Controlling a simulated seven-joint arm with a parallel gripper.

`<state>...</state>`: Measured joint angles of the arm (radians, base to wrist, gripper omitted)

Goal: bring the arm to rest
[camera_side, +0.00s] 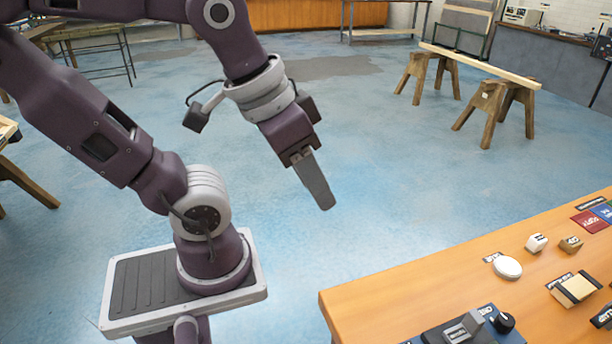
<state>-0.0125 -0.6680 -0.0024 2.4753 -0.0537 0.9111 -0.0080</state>
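My gripper (324,203) hangs in the air over the blue floor, left of the wooden table (360,308) and apart from it. It points down and slightly to the right. Its fingers are seen edge-on as one grey shape, so I cannot tell whether they are open or shut. Nothing shows at the fingertips. My arm is bent, with its upper links at the top left of the view.
The table at the lower right bears a white round object (507,267), a white cube (536,242), a brown cube (570,245), a tan block (577,288) and a black-knobbed device (465,327). Sawhorses with a plank (478,65) stand behind. Floor around my gripper is clear.

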